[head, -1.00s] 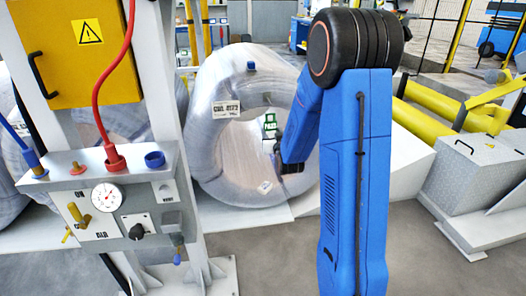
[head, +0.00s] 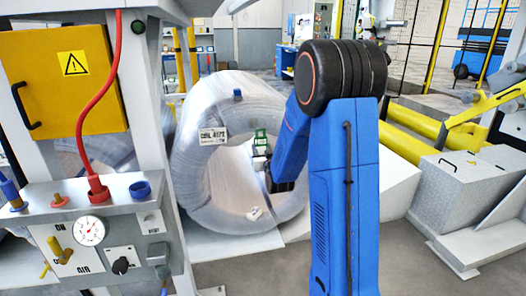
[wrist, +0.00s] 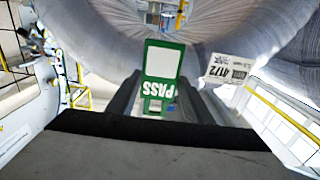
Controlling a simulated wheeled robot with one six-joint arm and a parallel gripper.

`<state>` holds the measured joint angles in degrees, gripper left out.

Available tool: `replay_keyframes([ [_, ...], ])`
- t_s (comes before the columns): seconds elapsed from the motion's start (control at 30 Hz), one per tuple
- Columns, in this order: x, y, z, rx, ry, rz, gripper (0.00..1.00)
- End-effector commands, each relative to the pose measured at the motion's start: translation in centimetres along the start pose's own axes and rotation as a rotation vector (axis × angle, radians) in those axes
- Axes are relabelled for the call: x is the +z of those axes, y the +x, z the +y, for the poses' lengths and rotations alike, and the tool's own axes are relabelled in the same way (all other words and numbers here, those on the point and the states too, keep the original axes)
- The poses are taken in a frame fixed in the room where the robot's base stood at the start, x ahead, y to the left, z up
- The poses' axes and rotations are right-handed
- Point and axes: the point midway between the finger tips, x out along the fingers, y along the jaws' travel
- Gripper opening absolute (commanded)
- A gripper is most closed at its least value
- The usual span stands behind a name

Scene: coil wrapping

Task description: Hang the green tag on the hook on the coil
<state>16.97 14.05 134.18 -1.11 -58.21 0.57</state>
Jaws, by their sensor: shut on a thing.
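My gripper (head: 261,156) is shut on the green tag (head: 260,138), which reads PASS and has a white panel. In the wrist view the tag (wrist: 163,70) appears upside down between the two dark fingers. In the head view the tag stands upright in front of the coil's opening. The coil (head: 190,165) is a large ring wrapped in clear film, standing on edge. A small blue piece (head: 238,93) sits on its upper face, above the tag; I cannot tell whether it is the hook. The tag is visibly below this piece.
A white label (head: 213,134) is on the coil, left of the tag. A control panel (head: 95,235) with gauge and red hose, under a yellow box (head: 62,80), stands at left. Yellow rollers (head: 405,142) and a grey metal box (head: 462,185) are at right.

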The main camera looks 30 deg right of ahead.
Motion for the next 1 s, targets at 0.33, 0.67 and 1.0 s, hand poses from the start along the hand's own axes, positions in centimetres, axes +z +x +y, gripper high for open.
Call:
replay_keyframes([
  [0.33, 0.1, 1.7, 0.0, 0.0, 0.0, 0.0, 0.21],
  [0.67, 0.3, 3.3, 0.0, 0.0, 0.0, -0.001, 0.21],
  [1.0, 0.4, 4.9, 0.0, 0.0, 0.0, 0.0, 0.21],
])
